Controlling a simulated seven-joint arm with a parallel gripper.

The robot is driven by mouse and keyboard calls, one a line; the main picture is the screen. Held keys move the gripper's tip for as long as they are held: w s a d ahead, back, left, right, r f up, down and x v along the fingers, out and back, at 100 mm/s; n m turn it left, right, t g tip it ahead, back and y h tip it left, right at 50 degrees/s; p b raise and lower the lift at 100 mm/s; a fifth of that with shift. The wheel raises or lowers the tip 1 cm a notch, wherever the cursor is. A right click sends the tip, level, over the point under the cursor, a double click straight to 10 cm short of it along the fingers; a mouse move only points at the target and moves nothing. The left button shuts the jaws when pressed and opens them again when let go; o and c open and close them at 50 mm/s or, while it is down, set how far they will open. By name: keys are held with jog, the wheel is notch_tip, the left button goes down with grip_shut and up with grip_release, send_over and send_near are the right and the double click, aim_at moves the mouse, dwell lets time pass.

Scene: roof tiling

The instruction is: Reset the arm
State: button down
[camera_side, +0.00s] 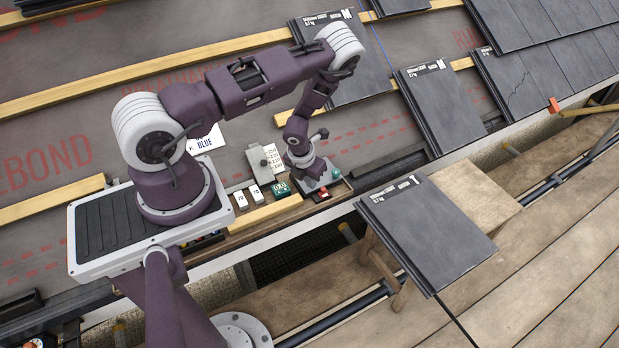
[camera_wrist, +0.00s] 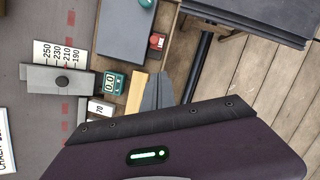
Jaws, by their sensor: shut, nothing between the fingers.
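My purple arm reaches from its base over a wooden tray (camera_side: 345,188) at the roof edge. In the wrist view my gripper (camera_wrist: 158,78) shows as grey fingers close together, shut and empty. They sit beside a pale wooden strip (camera_wrist: 136,92) and a green digital display (camera_wrist: 115,82). A red button (camera_wrist: 157,41) and a flat grey plate (camera_wrist: 122,32) lie beyond the fingertips. In the side view my wrist hangs low over the tray, and the fingers are hard to make out there.
A dark slate (camera_side: 428,230) lies on a wooden stand (camera_side: 475,195) to the right. Slates (camera_side: 440,105) and wooden battens (camera_side: 150,70) cover the roof. A grey block with a numbered scale (camera_wrist: 62,52) and small white blocks (camera_side: 240,200) stand near the display. Planks (camera_side: 560,250) lie in front.

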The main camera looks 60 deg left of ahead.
jog(key=shift+v, duration=1.1)
jog(key=w+d+r+n+t+y, duration=0.1)
jog(key=w+r+n, duration=0.35)
jog(key=r, duration=0.45)
jog(key=w+r+n+t+y, duration=0.1)
jog(key=w+r+n, duration=0.3)
jog(key=r, duration=0.5)
jog(key=s+d+r+n, duration=0.2)
jog(key=r+n, duration=0.2)
jog(key=r, duration=0.3)
jog(key=s+d+r+n, duration=0.1)
jog(key=d+r+n, duration=0.25)
jog(key=r, duration=0.35)
jog(key=s+d+r+n+h, duration=0.1)
jog(key=s+d+r+n, duration=0.4)
jog(key=s+r+n, duration=0.3)
jog(key=s+d+r+n+h, duration=0.1)
jog(key=s+d+r+n, duration=0.1)
jog(key=s, duration=0.6)
jog(key=s+d+r+n+t+h, duration=0.1)
jog(key=s+d+r+n, duration=0.2)
jog(key=s+d, duration=0.3)
jog(key=shift+s+d+r+n, duration=0.35)
jog(key=shift+s+n, duration=0.45)
jog(key=shift+s, duration=0.25)
